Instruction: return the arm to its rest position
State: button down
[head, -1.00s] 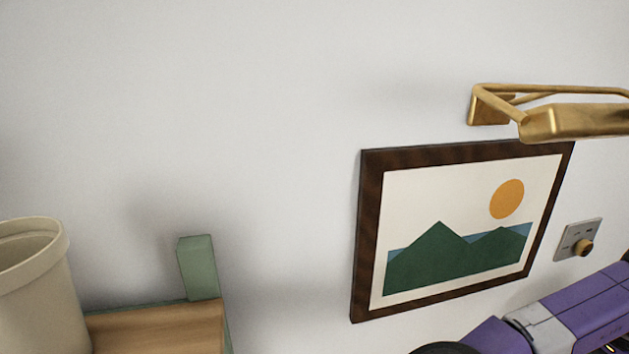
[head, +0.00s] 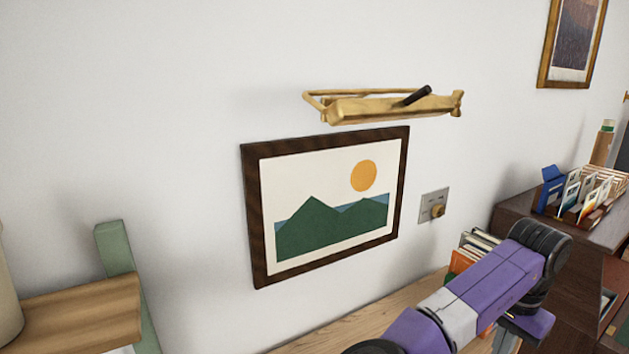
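My purple and grey arm (head: 480,292) reaches in from the bottom of the head view toward the right, with a black joint at its far end. My gripper is not clearly visible; the part below the black joint is cut off or hidden by the arm. The arm stands in front of a wooden surface and some books, apart from the wall as far as I can see.
A framed mountain picture (head: 328,205) hangs under a brass picture lamp (head: 385,106). A wall dial (head: 434,206) is beside it. A wooden shelf (head: 80,312) with a green post (head: 115,247) is at left. Books (head: 463,262) and a dark cabinet (head: 590,232) are at right.

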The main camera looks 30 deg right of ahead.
jog(key=w+d+r+t+h, duration=0.1)
jog(key=d+r+h, duration=0.4)
jog(key=d, duration=0.3)
jog(key=d+r+t+h, duration=0.1)
jog(key=d+r+h, duration=0.5)
jog(key=d, duration=0.2)
jog(key=w+a+r+n+t+h, duration=0.4)
jog(key=r+n+t+h, duration=0.25)
jog(key=r, duration=0.35)
jog(key=a+f+n+t+y, duration=0.4)
jog(key=a+n+t+y, duration=0.15)
jog(key=a, duration=0.75)
jog(key=a+f+n+t+y, duration=0.45)
jog(key=a+n+t, duration=0.2)
jog(key=a, duration=0.65)
jog(key=s+a+f+g+y, duration=0.2)
jog(key=s+a+f+y, duration=0.2)
jog(key=s+a+f, duration=0.3)
jog(key=s+a+f+g+y+b, duration=0.1)
jog(key=s+a+f+g+y, duration=0.2)
jog(key=s+a+f, duration=0.5)
jog(key=s+a, duration=0.4)
jog(key=s, duration=0.4)
jog(key=shift+s+a+m+g+y+b, duration=0.3)
jog(key=shift+s+a+m+g+y, duration=0.05)
jog(key=shift+a, duration=0.05)
